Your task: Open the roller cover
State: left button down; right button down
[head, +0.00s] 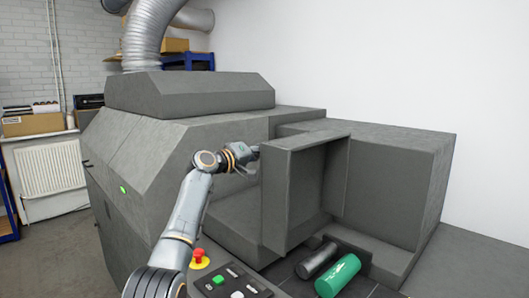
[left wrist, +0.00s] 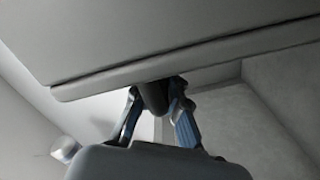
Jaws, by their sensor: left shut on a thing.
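The roller cover (head: 288,198) is a grey, box-like panel on the right part of the large grey machine (head: 150,150). It stands swung out, and open space shows around it. My left gripper (head: 252,155) is at the cover's upper left edge. In the left wrist view its blue-grey fingers (left wrist: 157,108) are shut on a dark handle (left wrist: 153,94) at the edge of a grey panel (left wrist: 150,45). The head view does not show the handle clearly. My right gripper is not in view.
A black roller (head: 317,260) and a green roller (head: 338,275) lie low beside the cover. A control panel with a red emergency button (head: 199,256) stands in front. A silver duct (head: 150,35) rises behind. Floor is clear at the left.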

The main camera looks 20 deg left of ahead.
pick_arm(q)
jog(key=shift+f, duration=0.15)
jog(key=c, duration=1.4)
grip_release()
jog(key=shift+d, duration=0.1)
jog(key=shift+o, duration=0.2)
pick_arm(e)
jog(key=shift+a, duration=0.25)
pick_arm(q)
jog(key=shift+s+a, duration=0.25)
jog(key=shift+s, duration=0.1)
jog(key=v, duration=1.1)
jog(key=shift+s+f, duration=0.1)
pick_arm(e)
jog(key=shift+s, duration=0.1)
